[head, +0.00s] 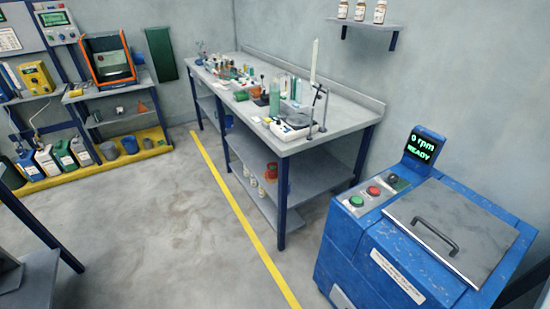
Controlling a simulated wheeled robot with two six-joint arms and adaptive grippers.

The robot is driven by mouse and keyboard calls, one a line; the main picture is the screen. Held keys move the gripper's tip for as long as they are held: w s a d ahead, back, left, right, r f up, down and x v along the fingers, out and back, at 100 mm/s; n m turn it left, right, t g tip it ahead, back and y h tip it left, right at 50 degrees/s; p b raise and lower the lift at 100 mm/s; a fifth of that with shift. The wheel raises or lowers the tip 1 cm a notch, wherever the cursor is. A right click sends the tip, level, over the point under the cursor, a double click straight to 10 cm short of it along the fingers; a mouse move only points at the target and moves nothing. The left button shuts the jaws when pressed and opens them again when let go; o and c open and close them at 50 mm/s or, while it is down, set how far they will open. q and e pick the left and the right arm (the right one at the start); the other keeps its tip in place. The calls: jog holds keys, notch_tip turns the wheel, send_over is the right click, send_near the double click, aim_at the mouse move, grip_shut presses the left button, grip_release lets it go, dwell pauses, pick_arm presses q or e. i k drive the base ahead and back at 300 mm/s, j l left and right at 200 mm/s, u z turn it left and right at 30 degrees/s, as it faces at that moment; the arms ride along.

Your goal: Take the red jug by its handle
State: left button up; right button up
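I cannot clearly make out a red jug. A small red-orange thing (271,171) stands on the shelf under the long workbench, partly behind the bench leg. It is too small to tell whether it is a jug or has a handle. Neither of my grippers is in view.
The long grey workbench (345,125) carries bottles and instruments. A blue machine (345,240) with a handled lid stands at the front right. Several canisters, including a green one (64,155), stand on the yellow tray (60,182) at left. The floor (160,230) between is clear.

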aim_at(273, 171)
jog(key=i+j+z, duration=0.15)
jog(key=z, duration=0.35)
jog(key=i+j+z, duration=0.15)
jog(key=z, duration=0.3)
jog(key=i+j+z, duration=0.1)
jog(key=j+z, duration=0.25)
jog(key=z, duration=0.15)
jog(key=i+j+z, duration=0.15)
jog(key=j, duration=0.65)
jog(key=i+j+z, duration=0.1)
jog(key=j, duration=0.75)
jog(key=i+j+z, duration=0.15)
jog(key=j, duration=0.7)
jog(key=k+l, duration=0.05)
